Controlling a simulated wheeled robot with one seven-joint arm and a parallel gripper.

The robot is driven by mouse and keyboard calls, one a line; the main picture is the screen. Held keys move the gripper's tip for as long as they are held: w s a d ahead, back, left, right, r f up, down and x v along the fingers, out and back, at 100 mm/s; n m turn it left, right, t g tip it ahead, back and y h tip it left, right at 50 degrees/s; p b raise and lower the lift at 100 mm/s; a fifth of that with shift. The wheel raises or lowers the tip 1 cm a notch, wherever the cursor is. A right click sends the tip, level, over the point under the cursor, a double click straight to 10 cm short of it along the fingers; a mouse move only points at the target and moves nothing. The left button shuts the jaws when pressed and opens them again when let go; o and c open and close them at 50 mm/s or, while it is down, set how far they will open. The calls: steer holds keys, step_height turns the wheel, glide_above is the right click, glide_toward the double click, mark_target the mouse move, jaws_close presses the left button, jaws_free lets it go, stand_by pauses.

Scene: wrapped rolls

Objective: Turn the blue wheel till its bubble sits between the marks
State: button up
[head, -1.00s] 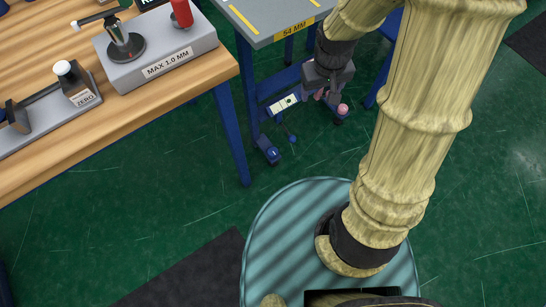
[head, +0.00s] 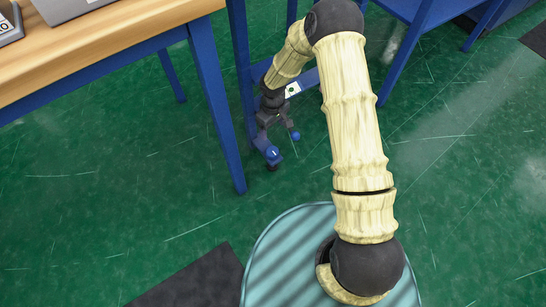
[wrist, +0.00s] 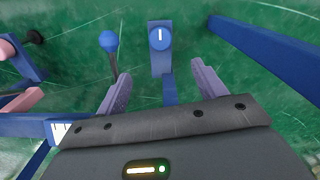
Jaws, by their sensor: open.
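The blue wheel (head: 272,153) sits low at the foot of a blue table leg, with a white line on its face. In the wrist view the wheel (wrist: 160,38) lies ahead of my gripper (wrist: 161,86), roughly centred between the purple fingers. The fingers are apart, with nothing held. In the head view my gripper (head: 273,127) hangs just above the wheel. A white vial plate (head: 292,90) with a green spot is on the table frame behind my arm. The bubble and marks are too small to tell.
A blue ball on a dark stem (wrist: 108,40) stands left of the wheel and also shows in the head view (head: 295,136). Pink parts (wrist: 22,99) are at the wrist view's left. A blue bar (wrist: 270,52) is at right. A wooden-topped table (head: 130,40) stands at left.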

mark_target(273, 151)
stand_by(0.3)
step_height(273, 151, down, 17)
steer(key=b, duration=0.9)
steer(key=shift+f, duration=0.2)
steer(key=c, duration=1)
